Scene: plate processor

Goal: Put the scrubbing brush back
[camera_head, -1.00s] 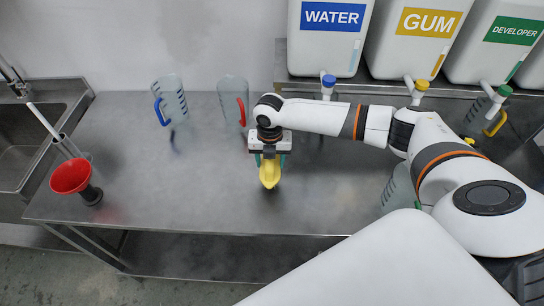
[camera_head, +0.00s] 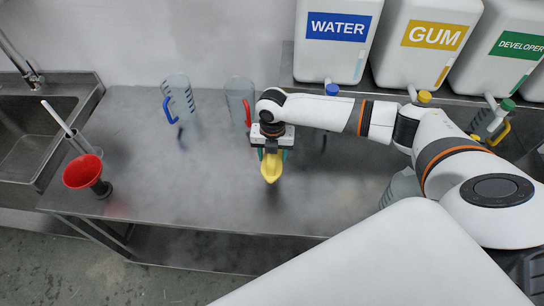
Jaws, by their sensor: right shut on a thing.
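My right gripper (camera_head: 272,154) points down over the middle of the steel table and is shut on a yellow thing that looks like the scrubbing brush (camera_head: 271,170). The gripper hides its upper part. The brush hangs below the jaws; I cannot tell whether it touches the table. My left gripper is not in view.
Clear jugs with a blue handle (camera_head: 171,110) and a red handle (camera_head: 247,113) stand at the table's back. A red funnel (camera_head: 83,172) stands front left, near the sink (camera_head: 35,125). White canisters (camera_head: 337,40) line the back right shelf. The table's front middle is clear.

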